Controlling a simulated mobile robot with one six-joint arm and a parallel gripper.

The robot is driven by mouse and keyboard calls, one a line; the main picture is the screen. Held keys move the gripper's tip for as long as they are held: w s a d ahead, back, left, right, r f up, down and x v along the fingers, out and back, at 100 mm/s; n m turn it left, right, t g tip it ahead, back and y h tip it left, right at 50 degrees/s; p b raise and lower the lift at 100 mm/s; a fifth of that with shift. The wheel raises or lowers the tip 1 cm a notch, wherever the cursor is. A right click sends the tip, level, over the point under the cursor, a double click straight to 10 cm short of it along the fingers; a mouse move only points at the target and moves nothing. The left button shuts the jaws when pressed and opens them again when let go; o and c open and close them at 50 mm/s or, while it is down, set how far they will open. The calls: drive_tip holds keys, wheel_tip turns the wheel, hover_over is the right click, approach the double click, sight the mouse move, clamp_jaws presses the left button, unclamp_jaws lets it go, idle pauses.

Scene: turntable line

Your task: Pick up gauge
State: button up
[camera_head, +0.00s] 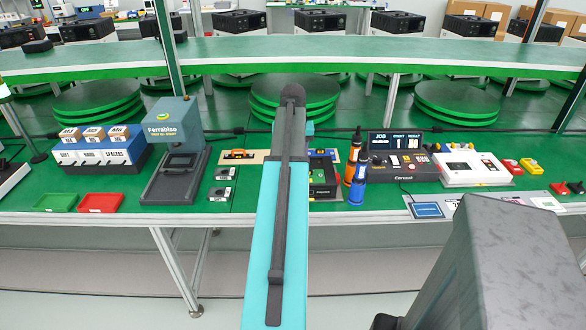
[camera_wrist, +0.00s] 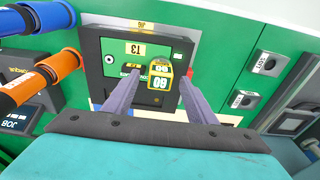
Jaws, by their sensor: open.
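A small yellow block with a dark digit face (camera_wrist: 158,84), which looks like the gauge, lies in a black tray (camera_wrist: 112,88) marked T3 in the wrist view. My gripper (camera_wrist: 157,76) is open above it, with one finger on each side. The jaws hold nothing, and I cannot tell whether the fingers touch the block. In the head view my arm hides the gripper and part of the tray (camera_head: 335,171).
Blue and orange bottles (camera_head: 358,175) stand close to the tray's right. A JOB display console (camera_head: 395,160) is further right. Two small grey switch boxes (camera_head: 222,183) and a dark Ferrabiso machine (camera_head: 178,150) stand to the left. Red (camera_head: 101,202) and green (camera_head: 56,202) bins lie at far left.

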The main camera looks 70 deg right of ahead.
drive_tip(key=shift+d+f, duration=0.1)
drive_tip(key=shift+f, duration=0.85)
drive_tip(key=shift+c, duration=0.3)
clamp_jaws()
drive_tip(key=shift+r, duration=0.1)
drive_tip(key=shift+w+r+b, duration=0.1)
drive_tip(key=shift+r+b, duration=0.25)
drive_tip(key=shift+r, duration=1.35)
drive_tip(key=s+a+b, duration=0.1)
drive_tip(key=s+a, duration=0.2)
drive_tip(key=a, duration=0.4)
drive_tip(key=s+a+r, duration=0.1)
drive_tip(key=s+a, duration=0.2)
drive_tip(key=a, duration=0.4)
drive_tip(key=shift+a+r+b, duration=0.2)
drive_tip(key=shift+a+b, duration=0.2)
drive_tip(key=shift+s, duration=0.1)
